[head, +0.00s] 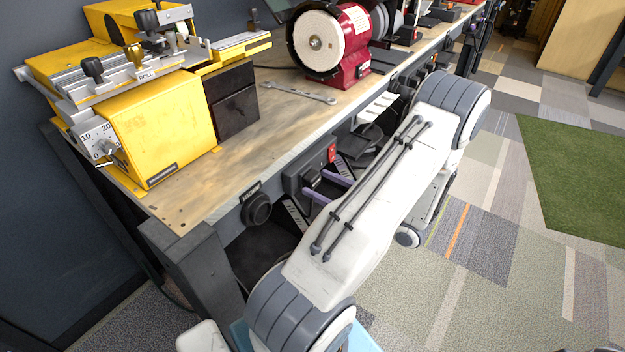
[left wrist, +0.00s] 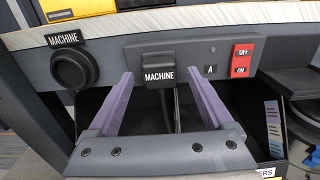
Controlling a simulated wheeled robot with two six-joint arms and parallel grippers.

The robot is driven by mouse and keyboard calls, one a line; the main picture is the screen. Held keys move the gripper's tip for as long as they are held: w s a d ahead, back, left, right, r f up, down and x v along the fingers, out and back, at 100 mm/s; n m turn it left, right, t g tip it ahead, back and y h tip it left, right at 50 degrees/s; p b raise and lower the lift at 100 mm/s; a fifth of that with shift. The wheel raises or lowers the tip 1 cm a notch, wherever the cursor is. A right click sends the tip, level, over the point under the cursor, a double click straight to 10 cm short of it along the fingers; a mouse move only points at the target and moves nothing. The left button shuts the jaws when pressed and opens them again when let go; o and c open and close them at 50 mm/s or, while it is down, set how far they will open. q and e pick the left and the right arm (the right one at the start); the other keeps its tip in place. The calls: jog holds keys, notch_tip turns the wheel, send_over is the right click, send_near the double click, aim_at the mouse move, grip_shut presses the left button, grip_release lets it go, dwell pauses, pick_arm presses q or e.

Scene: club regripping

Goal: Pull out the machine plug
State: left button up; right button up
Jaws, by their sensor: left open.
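The machine plug (left wrist: 158,73) is a black block with a white MACHINE label. In the left wrist view it sits in the grey panel under the bench edge, with a dark cable hanging below it. My left gripper (left wrist: 161,74) is open, its two purple fingers pointing at the panel. The plug shows between the fingertips, with a gap on each side; how deep the fingers reach is hard to tell. In the head view my left gripper (head: 325,186) is partly hidden behind my arm. My right gripper is not in view.
A round black socket (left wrist: 73,69), also labelled MACHINE, is left of the plug. A red switch (left wrist: 242,60) is to its right. On the workbench (head: 290,112) stand a yellow machine (head: 165,125) and a red grinder (head: 352,50), with a wrench (head: 298,93) between. Open floor lies right.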

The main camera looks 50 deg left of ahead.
pick_arm(q)
jog(key=shift+s+a, duration=0.2)
jog(key=shift+a, duration=0.5)
jog(key=shift+p, duration=0.3)
dwell(0.8)
grip_shut()
jog(key=shift+d, duration=0.15)
jog(key=shift+v, duration=2.9)
